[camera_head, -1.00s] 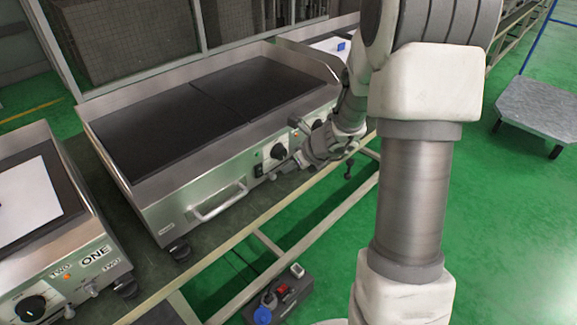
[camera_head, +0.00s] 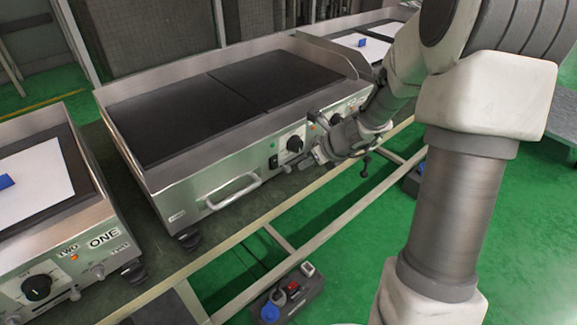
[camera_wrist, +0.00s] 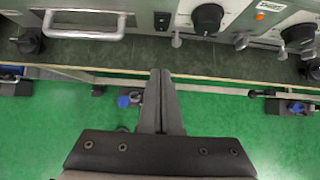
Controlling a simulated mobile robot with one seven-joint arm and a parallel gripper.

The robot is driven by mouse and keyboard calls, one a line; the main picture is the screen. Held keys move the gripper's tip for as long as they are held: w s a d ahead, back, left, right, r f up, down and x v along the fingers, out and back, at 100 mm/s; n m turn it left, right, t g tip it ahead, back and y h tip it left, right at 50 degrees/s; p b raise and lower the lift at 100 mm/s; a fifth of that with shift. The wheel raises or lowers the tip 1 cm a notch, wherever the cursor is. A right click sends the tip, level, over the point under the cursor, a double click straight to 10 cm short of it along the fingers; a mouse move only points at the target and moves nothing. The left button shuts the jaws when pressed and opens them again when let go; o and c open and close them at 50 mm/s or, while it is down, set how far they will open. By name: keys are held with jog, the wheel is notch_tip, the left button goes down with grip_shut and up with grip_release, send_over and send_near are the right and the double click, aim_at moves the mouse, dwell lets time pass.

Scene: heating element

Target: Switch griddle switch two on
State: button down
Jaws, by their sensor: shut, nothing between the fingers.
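The middle griddle has a dark two-part plate (camera_head: 230,95) and a steel front panel with a handle (camera_head: 233,190). A small dark switch (camera_head: 273,161) sits right of the handle, beside a black knob (camera_head: 294,144). The wrist view shows this switch (camera_wrist: 162,20) at top centre, the knob (camera_wrist: 208,18) to its right, then an orange light (camera_wrist: 260,15) and another knob (camera_wrist: 299,34). My gripper (camera_head: 318,157) is in front of the panel, right of the switch. In the wrist view its fingers (camera_wrist: 161,73) are together and empty, apart from the panel.
Another griddle (camera_head: 60,215), labelled ONE and TWO, stands at left with a white sheet on its plate. A further griddle (camera_head: 362,48) stands at back right. A box with coloured sockets (camera_head: 285,295) lies low beside the bench rail (camera_head: 330,225). Green floor is open in front.

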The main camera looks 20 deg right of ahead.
aim_at(275, 163)
jog(key=b+x, duration=0.4)
jog(key=x, duration=0.6)
jog(key=shift+s+f, duration=0.1)
jog(key=shift+s, duration=0.05)
jog(key=w, duration=0.1)
jog(key=w+a, duration=0.1)
jog(key=w, duration=0.1)
jog(key=shift+a+p, duration=0.2)
jog(key=shift+p, duration=0.1)
jog(key=shift+w+a, duration=0.15)
jog(key=shift+w, duration=0.2)
jog(key=shift+w+a+f, duration=0.15)
jog(key=shift+w, duration=0.15)
